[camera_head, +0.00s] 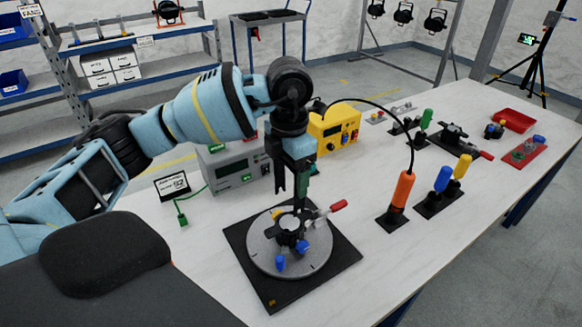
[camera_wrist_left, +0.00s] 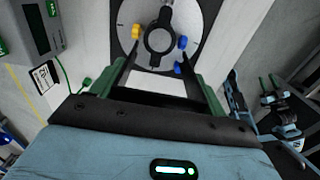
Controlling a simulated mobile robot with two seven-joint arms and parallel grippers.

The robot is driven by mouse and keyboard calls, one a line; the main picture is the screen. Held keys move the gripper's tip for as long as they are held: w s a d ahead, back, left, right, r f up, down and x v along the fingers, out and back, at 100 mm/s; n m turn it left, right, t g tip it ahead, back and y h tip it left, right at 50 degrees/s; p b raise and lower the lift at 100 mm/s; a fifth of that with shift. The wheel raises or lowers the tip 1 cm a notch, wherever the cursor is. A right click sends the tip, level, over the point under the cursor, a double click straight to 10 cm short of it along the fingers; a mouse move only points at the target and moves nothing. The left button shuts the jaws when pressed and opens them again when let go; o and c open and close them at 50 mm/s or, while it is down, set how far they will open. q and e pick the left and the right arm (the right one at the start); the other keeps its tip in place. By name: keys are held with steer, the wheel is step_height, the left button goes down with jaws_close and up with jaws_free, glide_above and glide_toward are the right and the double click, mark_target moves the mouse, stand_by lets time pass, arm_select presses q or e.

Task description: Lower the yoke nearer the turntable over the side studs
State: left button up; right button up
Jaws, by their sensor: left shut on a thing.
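The turntable (camera_head: 262,255) is a grey disc on a black square base. A black round can body (camera_head: 289,224) stands near its middle, with blue and yellow knobs around it and a red-handled clamp (camera_head: 338,205) at its right. In the left wrist view the can shows as a dark ring (camera_wrist_left: 160,40), with a yellow knob (camera_wrist_left: 136,31) on its left and a blue knob (camera_wrist_left: 183,43) on its right. My left gripper (camera_head: 300,205) points down over the can, shut on a dark thing, seemingly the yoke. The fingers and dark background hide most of it, so I cannot tell whether it touches the studs.
An orange-handled tool (camera_head: 402,190) with a black cable stands right of the turntable, beside blue and yellow handles (camera_head: 443,178). A grey instrument (camera_head: 238,167) and a yellow one (camera_head: 334,128) stand behind. A red tray (camera_head: 513,120) lies farther right. The front table area is clear.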

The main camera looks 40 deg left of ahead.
arm_select(q)
step_height(320, 180, down, 2)
steer(key=b, duration=0.4)
glide_above(290, 223)
steer(key=shift+f, duration=4.65)
arm_select(e)
steer(key=shift+g, duration=0.4)
steer(key=f, duration=0.1)
steer(key=s+f, duration=0.1)
steer(key=f, duration=0.1)
steer(key=s+f, duration=0.1)
steer(key=f, duration=0.1)
steer(key=shift+s+a, duration=0.25)
steer(key=shift+w+r, duration=0.15)
steer(key=shift+r, duration=0.05)
arm_select(q)
steer(key=shift+f, duration=0.15)
steer(key=o, duration=0.7)
steer(key=o, duration=0.4)
